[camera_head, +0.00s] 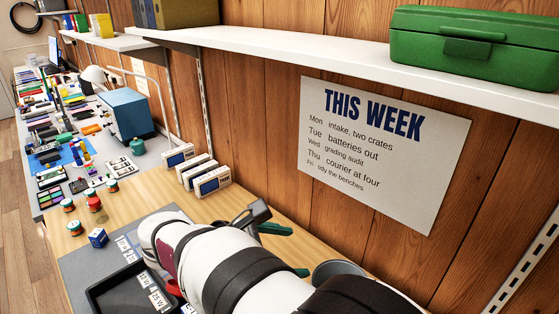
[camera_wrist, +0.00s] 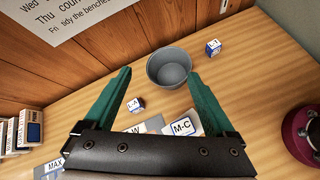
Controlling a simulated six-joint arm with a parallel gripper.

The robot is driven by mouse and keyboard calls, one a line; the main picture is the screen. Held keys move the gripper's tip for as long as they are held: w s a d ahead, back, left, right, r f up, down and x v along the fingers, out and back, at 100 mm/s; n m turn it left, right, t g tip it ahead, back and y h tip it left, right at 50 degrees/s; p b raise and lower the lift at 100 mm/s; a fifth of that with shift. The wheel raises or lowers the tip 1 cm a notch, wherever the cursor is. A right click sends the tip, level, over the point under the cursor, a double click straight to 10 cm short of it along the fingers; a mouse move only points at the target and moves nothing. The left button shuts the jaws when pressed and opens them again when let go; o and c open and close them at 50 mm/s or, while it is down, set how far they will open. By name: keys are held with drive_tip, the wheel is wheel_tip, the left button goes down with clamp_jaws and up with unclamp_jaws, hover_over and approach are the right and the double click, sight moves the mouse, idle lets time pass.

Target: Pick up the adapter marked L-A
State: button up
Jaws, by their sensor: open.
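In the wrist view, a small dark cube-shaped adapter (camera_wrist: 136,106) sits on the wooden bench, its white label seeming to read L-A. It lies between the lines of my teal fingers, closer to the left one. My gripper (camera_wrist: 159,74) is open, its fingers spread wide with nothing held. A second small cube (camera_wrist: 212,47), blue and white, stands beyond the right fingertip; its marking is too small to read surely. In the head view, my gripper (camera_head: 300,252) reaches over the bench, and my arm hides the adapter.
A grey round bin (camera_wrist: 170,67) stands just behind the adapter; it also shows in the head view (camera_head: 340,268). A label card M-C (camera_wrist: 183,127) lies near my gripper. A dark red round object (camera_wrist: 302,130) is at the right. A black tray (camera_head: 125,292) is at the front.

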drive_tip(key=w+a+f+n+t, duration=0.2)
drive_tip(key=a+n+t, duration=0.15)
drive_tip(key=a, duration=0.25)
drive_tip(key=w+a+f+n+t, duration=0.1)
drive_tip(key=w+a+n+t, duration=0.15)
drive_tip(key=a+n, duration=0.3)
drive_tip(key=shift+m+g, duration=0.6)
drive_tip(key=f, duration=1.2)
drive_tip(key=d+f, duration=0.1)
drive_tip(key=f, duration=0.5)
drive_tip(key=shift+w+f, duration=0.15)
drive_tip(key=shift+f, duration=0.25)
drive_tip(key=shift+y, duration=0.3)
drive_tip(key=x, duration=1.5)
drive_tip(key=shift+w+d+f, duration=0.1)
drive_tip(key=shift+d+f, duration=0.05)
drive_tip(key=shift+d, duration=0.05)
drive_tip(key=c, duration=1.4)
